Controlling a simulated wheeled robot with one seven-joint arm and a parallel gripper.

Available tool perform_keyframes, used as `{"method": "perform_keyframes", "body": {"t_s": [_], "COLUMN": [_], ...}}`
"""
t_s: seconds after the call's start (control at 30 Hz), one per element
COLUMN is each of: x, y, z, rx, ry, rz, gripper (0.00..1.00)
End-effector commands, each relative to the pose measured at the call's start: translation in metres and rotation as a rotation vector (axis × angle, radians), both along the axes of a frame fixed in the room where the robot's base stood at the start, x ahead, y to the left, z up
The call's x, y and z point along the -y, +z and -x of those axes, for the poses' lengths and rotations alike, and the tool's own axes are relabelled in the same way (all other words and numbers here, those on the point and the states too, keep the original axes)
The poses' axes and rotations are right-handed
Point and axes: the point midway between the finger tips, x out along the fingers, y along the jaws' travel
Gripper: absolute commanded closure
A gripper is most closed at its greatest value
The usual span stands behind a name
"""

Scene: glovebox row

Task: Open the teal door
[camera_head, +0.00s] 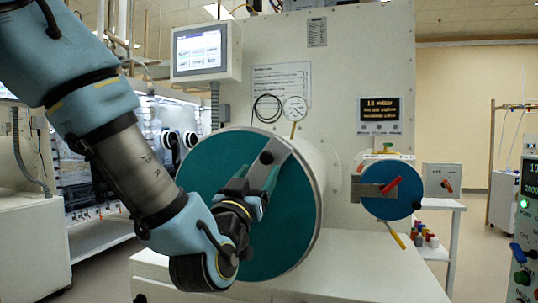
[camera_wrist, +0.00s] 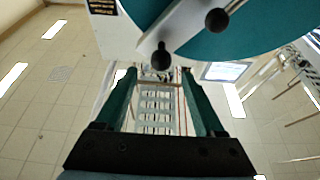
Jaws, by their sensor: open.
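The teal door (camera_head: 215,170) is a large round disc, shut on the end of a wide pale cylinder (camera_head: 310,165). A grey bar (camera_head: 266,165) crosses its face diagonally. My gripper (camera_head: 258,186) is in front of the door, over the bar, and hides part of both. In the wrist view the teal door (camera_wrist: 265,35) fills the top, with the grey bar and two dark knobs on it. One knob (camera_wrist: 162,57) appears just beyond and between the tips of my open gripper (camera_wrist: 158,76). I see nothing held; whether the fingers touch the knob I cannot tell.
A smaller blue round door (camera_head: 388,200) with a red handle is at the right. A touch screen (camera_head: 202,48) and a gauge (camera_head: 295,107) are above the teal door. A white ledge (camera_head: 340,270) lies below. A control panel (camera_head: 527,220) stands at the far right.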

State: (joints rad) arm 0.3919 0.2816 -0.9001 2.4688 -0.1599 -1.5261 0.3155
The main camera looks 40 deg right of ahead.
Motion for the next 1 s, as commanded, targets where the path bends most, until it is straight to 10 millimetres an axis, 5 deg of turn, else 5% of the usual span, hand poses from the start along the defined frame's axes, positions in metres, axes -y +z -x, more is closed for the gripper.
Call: {"method": "perform_keyframes", "body": {"t_s": [0.4, 0.8, 1.0], "x": [0.052, 0.059, 0.059], "y": [0.028, 0.029, 0.029], "z": [-0.034, -0.038, -0.038], "rx": [-0.002, 0.000, 0.000], "ry": [0.001, 0.001, 0.001], "rz": [0.000, -0.001, -0.001], "gripper": [0.29, 0.29, 0.49]}}
